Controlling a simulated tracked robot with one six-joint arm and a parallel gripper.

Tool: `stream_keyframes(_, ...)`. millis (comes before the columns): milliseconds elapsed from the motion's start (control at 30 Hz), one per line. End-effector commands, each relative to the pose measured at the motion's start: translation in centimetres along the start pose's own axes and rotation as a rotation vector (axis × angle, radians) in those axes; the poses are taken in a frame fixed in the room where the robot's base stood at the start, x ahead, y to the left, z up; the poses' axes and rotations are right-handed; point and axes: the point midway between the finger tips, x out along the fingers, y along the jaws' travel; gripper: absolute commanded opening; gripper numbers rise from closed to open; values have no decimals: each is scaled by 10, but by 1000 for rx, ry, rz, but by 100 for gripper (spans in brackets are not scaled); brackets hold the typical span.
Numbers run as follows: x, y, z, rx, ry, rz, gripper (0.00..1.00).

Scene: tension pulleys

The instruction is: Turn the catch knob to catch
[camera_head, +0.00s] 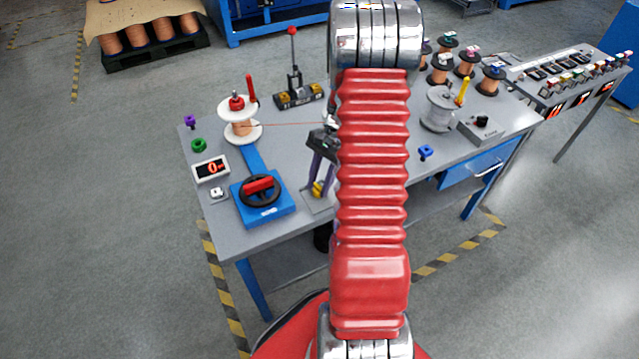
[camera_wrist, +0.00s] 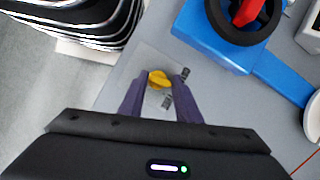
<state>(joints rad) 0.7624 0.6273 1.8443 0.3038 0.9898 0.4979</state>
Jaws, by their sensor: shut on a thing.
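The yellow catch knob (camera_wrist: 158,80) sits on a grey plate (camera_wrist: 120,85) and lies between my fingers in the wrist view. My gripper (camera_wrist: 154,82) has purple fingers pointing down, shut on the knob. In the head view the yellow knob (camera_head: 318,188) shows small at the tips of my gripper (camera_head: 317,187), near the table's front edge. My arm hides part of the table to the right of it. Small dark pieces (camera_wrist: 168,101) lie near the right finger; I cannot tell what they mark.
A blue block with a black handwheel (camera_head: 260,190) stands just left of the knob. A display reading 0 (camera_head: 211,169), a white spool (camera_head: 240,122) and a post with a red ball (camera_head: 293,70) stand behind. A blue knob (camera_head: 425,152) lies right of my arm.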

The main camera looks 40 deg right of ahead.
Motion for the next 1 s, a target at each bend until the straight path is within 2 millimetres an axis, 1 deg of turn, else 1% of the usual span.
stream_keyframes(33,6,6,3,-40,-15,34,8)
stream_keyframes(200,5,6,3,-176,-16,89,8)
stream_keyframes(433,5,5,2,-307,-17,144,8)
stream_keyframes(633,5,6,2,-363,-18,167,8)
stream_keyframes(1000,4,6,1,-376,-16,173,9)
